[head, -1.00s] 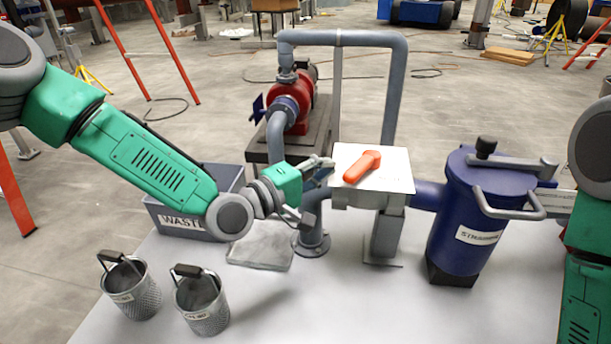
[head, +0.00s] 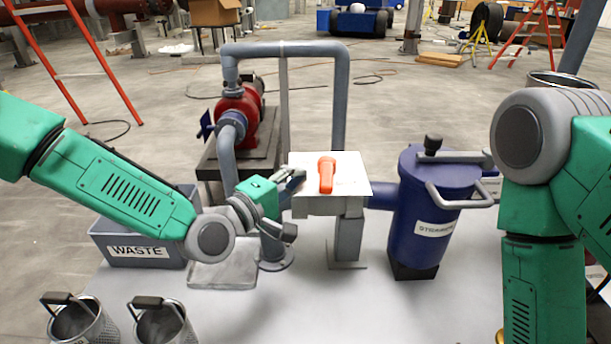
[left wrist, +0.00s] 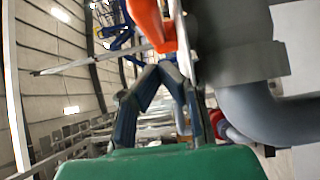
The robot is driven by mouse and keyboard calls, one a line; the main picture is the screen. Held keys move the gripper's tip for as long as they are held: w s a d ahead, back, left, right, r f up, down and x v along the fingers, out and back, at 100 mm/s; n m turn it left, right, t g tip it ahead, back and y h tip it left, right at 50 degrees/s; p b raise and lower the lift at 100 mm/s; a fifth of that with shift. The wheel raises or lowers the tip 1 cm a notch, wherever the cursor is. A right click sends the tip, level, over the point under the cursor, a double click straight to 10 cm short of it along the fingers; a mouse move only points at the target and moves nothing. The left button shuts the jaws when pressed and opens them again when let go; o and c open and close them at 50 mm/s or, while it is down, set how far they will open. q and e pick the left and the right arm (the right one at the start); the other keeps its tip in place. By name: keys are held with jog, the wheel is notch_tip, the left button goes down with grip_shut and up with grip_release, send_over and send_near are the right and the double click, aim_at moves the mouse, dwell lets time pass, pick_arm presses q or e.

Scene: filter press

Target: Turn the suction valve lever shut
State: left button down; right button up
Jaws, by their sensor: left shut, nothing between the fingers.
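The orange lever (head: 326,175) lies on the pale square plate (head: 350,180), its long end pointing toward me in the head view. It also shows at the top of the left wrist view (left wrist: 150,22). My left gripper (head: 297,177) is shut and empty at the plate's left edge. In the head view a gap shows between its fingertips and the lever. In the left wrist view the closed fingertips (left wrist: 160,73) are just below the lever's orange end; contact cannot be told. My right arm stands at the right; its gripper is out of view.
A blue strainer (head: 425,215) stands right of the plate. A grey pipe (head: 285,50) arches behind it from the red pump (head: 238,110). A waste bin (head: 115,240) and two mesh baskets (head: 165,322) are at left. The front middle of the table is clear.

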aim_at(326, 173)
pick_arm(q)
jog(key=s+d+n+t+y, duration=0.1)
jog(key=s+d+n+t+y+p, duration=0.1)
jog(key=d+y, duration=0.1)
jog(key=shift+s+d+n+y+p, duration=0.25)
jog(key=shift+n+y+p, duration=0.05)
jog(key=shift+n, duration=0.1)
pick_arm(e)
jog(key=shift+a+r, duration=0.15)
jog(key=shift+r, duration=0.35)
jog(key=shift+a+r, duration=0.15)
jog(key=shift+r, duration=0.35)
pick_arm(q)
jog(key=shift+a, duration=0.2)
pick_arm(e)
jog(key=shift+a, duration=0.15)
